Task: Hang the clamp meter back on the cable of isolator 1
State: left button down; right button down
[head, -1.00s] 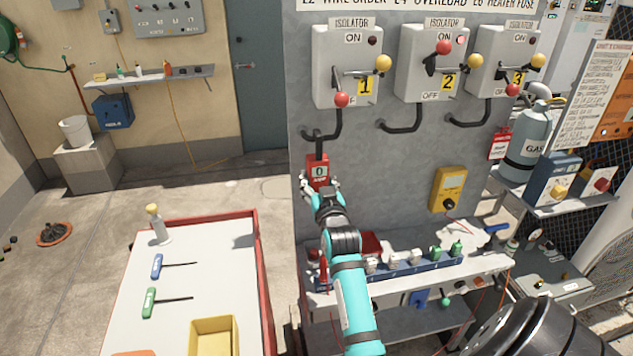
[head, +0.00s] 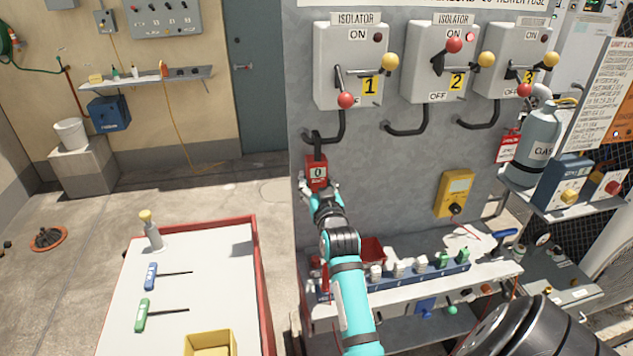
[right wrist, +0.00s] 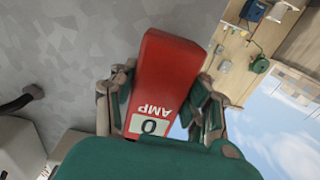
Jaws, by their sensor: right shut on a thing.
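The red clamp meter (head: 316,172) has a small display reading 0 and a dark upper part. It is upright in front of the grey panel, just below isolator 1 (head: 349,65). Its dark top overlaps the bent black cable (head: 341,123) of isolator 1; I cannot tell whether its jaw is around the cable or only in front of it. My right gripper (head: 320,188) is shut on the meter's lower body. In the right wrist view the fingers (right wrist: 160,98) flank the red meter (right wrist: 172,62), its AMP lettering upside down. My left gripper is not in view.
Isolators 2 (head: 440,62) and 3 (head: 510,65) have similar black cables. A yellow meter (head: 455,193) is on the panel at right. A bench (head: 490,272) with several small items stands below. A red-edged table (head: 215,270) with screwdrivers is at left.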

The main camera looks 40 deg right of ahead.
jog(key=shift+w, duration=0.1)
jog(key=shift+w+d+f, duration=0.1)
jog(key=shift+f, duration=0.05)
jog(key=c, duration=0.5)
grip_release()
jog(key=shift+c, duration=0.2)
